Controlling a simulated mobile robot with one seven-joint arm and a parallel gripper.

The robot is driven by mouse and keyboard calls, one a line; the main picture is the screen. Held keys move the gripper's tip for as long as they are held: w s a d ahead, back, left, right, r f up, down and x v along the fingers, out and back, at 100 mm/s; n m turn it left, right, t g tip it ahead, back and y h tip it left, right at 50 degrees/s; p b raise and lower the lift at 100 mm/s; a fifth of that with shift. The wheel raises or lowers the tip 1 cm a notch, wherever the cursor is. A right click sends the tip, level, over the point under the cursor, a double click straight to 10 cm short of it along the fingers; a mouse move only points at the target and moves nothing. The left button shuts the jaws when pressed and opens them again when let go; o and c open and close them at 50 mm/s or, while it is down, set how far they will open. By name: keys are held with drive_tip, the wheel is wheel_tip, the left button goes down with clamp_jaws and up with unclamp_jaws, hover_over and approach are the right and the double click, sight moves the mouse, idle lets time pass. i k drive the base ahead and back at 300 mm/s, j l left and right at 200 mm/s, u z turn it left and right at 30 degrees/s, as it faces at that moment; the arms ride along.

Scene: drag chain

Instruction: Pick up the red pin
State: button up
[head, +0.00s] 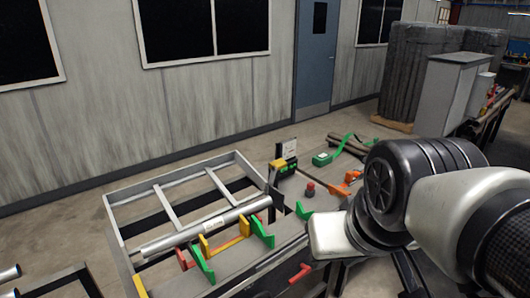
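A small upright red piece on a dark base (309,188) stands on the grey bench top, left of my arm. I cannot tell for sure which of these is the red pin. My arm's dark joint and white links fill the right side and cover part of the bench. I cannot make out my gripper's fingers; they are hidden or out of the picture.
A silver tube (203,234) lies across yellow and green holders beside an open grey metal frame (115,213). Bare bench surrounds the upright red piece.

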sight(310, 187)
drive_tip(key=i+l+u, duration=0.1)
drive_tip(key=l, duration=0.25)
drive_tip(key=i+l+u, duration=0.1)
drive_tip(key=i+l, duration=0.15)
drive_tip(key=i+l+u, duration=0.1)
drive_tip(key=l, duration=0.35)
drive_tip(key=i+l, duration=0.15)
drive_tip(key=l, duration=0.25)
drive_tip(key=i+l+u, duration=0.15)
drive_tip(key=l, duration=0.2)
drive_tip(key=i+l+u, duration=0.1)
drive_tip(key=l, duration=0.3)
drive_tip(key=i+l+u, duration=0.2)
drive_tip(key=i+l, duration=0.5)
drive_tip(key=l, duration=0.15)
